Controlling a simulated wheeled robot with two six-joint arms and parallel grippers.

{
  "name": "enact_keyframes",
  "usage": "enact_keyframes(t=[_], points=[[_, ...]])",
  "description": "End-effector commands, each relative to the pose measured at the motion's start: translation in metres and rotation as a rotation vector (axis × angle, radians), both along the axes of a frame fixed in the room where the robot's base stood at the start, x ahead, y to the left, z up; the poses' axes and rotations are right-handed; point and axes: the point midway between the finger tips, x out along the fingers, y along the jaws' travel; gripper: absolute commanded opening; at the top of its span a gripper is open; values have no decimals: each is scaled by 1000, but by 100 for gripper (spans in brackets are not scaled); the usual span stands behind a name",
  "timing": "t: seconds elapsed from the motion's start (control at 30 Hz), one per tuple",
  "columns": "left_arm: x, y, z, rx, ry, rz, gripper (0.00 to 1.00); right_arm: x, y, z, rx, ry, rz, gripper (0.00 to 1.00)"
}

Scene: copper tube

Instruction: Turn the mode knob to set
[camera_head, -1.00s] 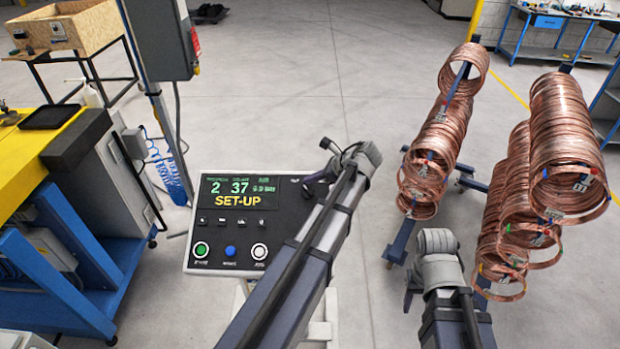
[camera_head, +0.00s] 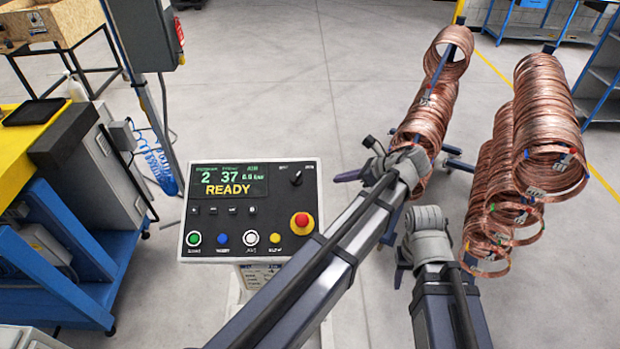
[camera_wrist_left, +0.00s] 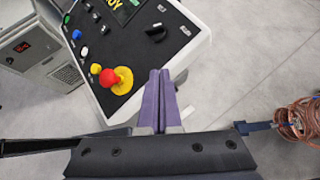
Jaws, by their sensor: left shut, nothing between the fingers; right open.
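The control panel (camera_head: 222,222) stands in front of me, its display (camera_head: 226,180) reading READY in yellow. The black mode knob (camera_head: 296,177) is at the panel's upper right, its pointer tilted up and right; its labels are too small to read. The knob also shows in the left wrist view (camera_wrist_left: 157,33). My left gripper (camera_head: 340,178) is off the panel's right side, apart from the knob. In the left wrist view its purple fingers (camera_wrist_left: 160,78) are shut together and empty. My right gripper (camera_head: 400,275) is open, far right of the panel, mostly hidden by its wrist.
A red emergency button (camera_head: 302,221) on a yellow base sits below the knob, close to my left arm. Several coloured buttons line the panel's lower edge. Copper coils (camera_head: 547,120) hang on racks at right. A yellow-topped bench (camera_head: 35,145) stands at left.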

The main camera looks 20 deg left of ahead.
Motion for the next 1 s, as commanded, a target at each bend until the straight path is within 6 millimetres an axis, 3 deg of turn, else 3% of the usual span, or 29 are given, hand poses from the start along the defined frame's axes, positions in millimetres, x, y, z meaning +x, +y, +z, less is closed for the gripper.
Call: enact_keyframes(t=[0.13,0.33,0.8,0.87,1.0], points=[[-4,-9,-1,10,9,-16,0,0,0,-3,0,0,2,50],[-2,1,-12,9,8,-14,0,0,0,-13,0,-1,3,50],[8,72,-70,9,7,-13,0,1,0,-71,0,-3,0,50],[10,82,-58,10,8,-11,0,1,0,-59,0,-3,0,50],[12,97,-54,9,7,-13,0,1,0,-56,0,-3,1,50]])
